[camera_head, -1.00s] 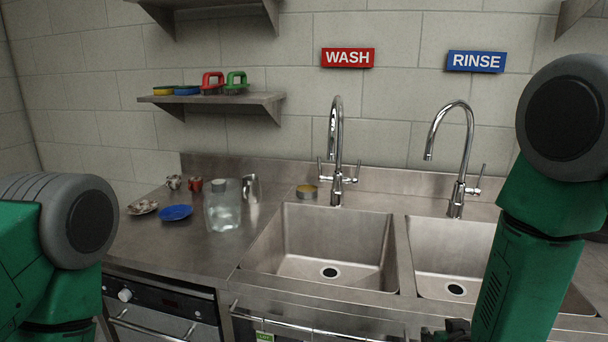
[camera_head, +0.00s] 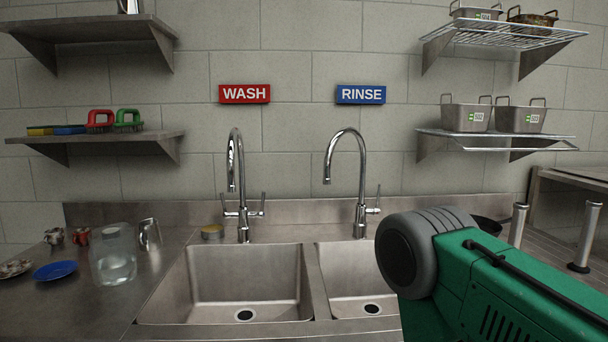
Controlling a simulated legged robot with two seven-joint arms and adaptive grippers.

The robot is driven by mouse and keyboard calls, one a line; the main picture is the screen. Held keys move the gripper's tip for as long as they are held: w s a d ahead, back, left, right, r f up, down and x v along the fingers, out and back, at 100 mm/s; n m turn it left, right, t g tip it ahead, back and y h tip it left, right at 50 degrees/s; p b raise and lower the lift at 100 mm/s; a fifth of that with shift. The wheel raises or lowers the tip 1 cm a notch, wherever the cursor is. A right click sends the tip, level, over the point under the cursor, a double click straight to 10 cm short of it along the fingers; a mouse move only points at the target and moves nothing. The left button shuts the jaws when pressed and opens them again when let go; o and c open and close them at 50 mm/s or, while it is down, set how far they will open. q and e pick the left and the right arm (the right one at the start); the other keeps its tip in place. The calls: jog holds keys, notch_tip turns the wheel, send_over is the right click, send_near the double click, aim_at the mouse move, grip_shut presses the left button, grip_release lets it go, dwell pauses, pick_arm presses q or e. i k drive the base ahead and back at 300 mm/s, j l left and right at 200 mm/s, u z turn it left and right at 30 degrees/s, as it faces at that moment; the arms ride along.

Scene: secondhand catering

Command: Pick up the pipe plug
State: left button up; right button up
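I cannot make out a pipe plug for certain in the head view. A small round yellowish thing (camera_head: 212,231), like a low tin or disc, sits on the counter behind the left sink; I cannot tell what it is. The left wash sink (camera_head: 225,282) and the right rinse sink (camera_head: 345,272) look empty, each with a dark drain hole in its floor. My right arm's green link and grey joint cover the lower right and hide part of the right sink. Neither gripper shows in the view.
On the left counter stand a clear jug (camera_head: 113,256), a blue plate (camera_head: 54,271), a metal pitcher (camera_head: 149,234) and small cups. Two tall faucets rise behind the sinks. Wall shelves hold brushes (camera_head: 100,120) at left and metal baskets (camera_head: 466,115) at right.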

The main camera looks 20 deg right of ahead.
aim_at(593, 208)
jog(key=z, duration=2.1)
jog(key=i+l+u, duration=0.15)
jog(key=i+l, duration=0.35)
jog(key=i+l+u, duration=0.1)
jog(key=i+l, duration=0.35)
jog(key=i+l+u, duration=0.15)
jog(key=i+l, duration=0.3)
jog(key=l, duration=0.25)
